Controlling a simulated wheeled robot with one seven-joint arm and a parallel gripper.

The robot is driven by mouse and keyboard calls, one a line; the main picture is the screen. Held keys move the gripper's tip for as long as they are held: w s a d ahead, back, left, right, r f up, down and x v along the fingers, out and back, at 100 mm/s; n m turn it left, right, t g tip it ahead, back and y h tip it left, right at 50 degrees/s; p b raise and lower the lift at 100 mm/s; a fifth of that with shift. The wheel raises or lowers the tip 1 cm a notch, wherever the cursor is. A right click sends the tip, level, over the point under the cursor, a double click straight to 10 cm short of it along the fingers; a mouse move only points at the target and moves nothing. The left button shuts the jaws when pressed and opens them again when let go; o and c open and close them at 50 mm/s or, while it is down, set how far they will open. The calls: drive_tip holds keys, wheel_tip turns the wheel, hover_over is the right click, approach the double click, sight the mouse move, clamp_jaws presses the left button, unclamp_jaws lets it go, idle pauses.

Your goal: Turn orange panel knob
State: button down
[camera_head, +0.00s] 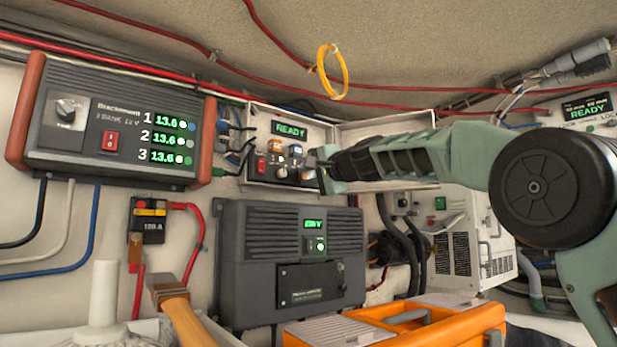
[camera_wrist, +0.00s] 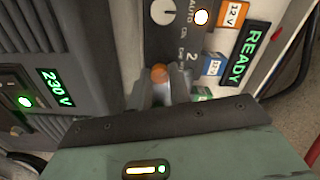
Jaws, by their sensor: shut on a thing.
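The control panel (camera_head: 256,140) with a green READY display is on the wall in the head view. My gripper (camera_head: 317,168) reaches in from the right, its tip at the panel's lower right part. In the wrist view, the orange knob (camera_wrist: 160,73) shows as a small orange patch at the front edge of my gripper (camera_wrist: 170,95). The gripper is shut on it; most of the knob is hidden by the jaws. A pale knob (camera_wrist: 163,12) and a lit round button (camera_wrist: 201,17) are on the same panel, apart from the gripper.
A dark charger (camera_head: 115,120) with a red switch hangs left of the panel. A dark 230 V unit (camera_head: 290,225) is below it. An orange toolbox (camera_head: 400,335) and a wooden handle (camera_head: 180,315) are low in front. A yellow ring (camera_head: 332,72) hangs above.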

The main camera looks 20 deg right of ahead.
drive_tip(key=c, duration=1.3)
unclamp_jaws()
drive_tip(key=shift+f, duration=0.1)
drive_tip(key=b+v, duration=0.6)
drive_tip(key=v, duration=1.1)
drive_tip(key=shift+s+b, duration=0.2)
drive_tip(key=shift+b, duration=0.15)
drive_tip(key=shift+d, duration=0.15)
